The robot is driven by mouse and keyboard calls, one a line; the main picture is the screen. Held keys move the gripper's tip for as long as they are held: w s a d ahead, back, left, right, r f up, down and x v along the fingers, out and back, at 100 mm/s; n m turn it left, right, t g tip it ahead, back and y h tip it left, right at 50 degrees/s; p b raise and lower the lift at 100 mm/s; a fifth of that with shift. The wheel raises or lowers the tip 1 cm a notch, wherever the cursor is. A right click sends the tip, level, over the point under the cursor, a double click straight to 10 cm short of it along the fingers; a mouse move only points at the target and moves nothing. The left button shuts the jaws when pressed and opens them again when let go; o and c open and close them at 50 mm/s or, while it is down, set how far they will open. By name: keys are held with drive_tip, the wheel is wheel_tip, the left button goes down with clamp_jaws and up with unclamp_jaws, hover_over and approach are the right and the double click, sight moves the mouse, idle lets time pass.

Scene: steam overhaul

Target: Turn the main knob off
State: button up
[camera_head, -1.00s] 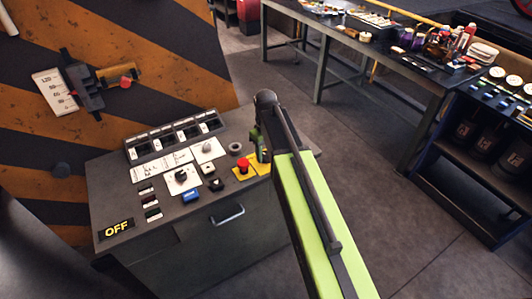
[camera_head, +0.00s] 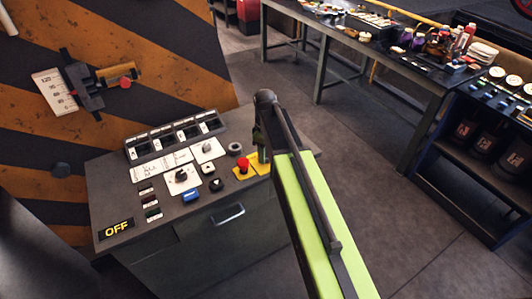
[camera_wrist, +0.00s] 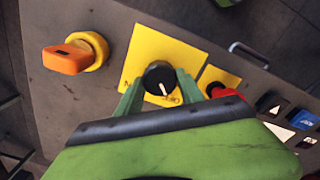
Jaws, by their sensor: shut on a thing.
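The main knob (camera_wrist: 158,76) is a round black knob with a white pointer line, on a yellow plate (camera_wrist: 140,55) in the wrist view. The pointer line points toward the bottom of that picture, slightly to the right. My gripper (camera_wrist: 158,88) has its green fingers on either side of the knob and is shut on it. In the head view my gripper (camera_head: 259,138) is at the right end of the control console (camera_head: 225,235), partly hidden by my arm. The knob itself cannot be made out there.
A red button (camera_head: 243,163) sits just left of the yellow plate; it also shows in the wrist view (camera_wrist: 224,93). An orange handle (camera_wrist: 67,58) is on the other side. A lit OFF sign (camera_head: 117,228) is at the console's left. A workbench (camera_head: 380,52) stands behind, with open floor between.

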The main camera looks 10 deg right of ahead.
drive_tip(key=o, duration=1.4)
drive_tip(key=shift+d, duration=0.1)
drive_tip(key=shift+r, duration=0.1)
wheel_tip(320, 180, up, 17)
drive_tip(key=p, duration=1.7)
drive_tip(key=shift+r, duration=0.1)
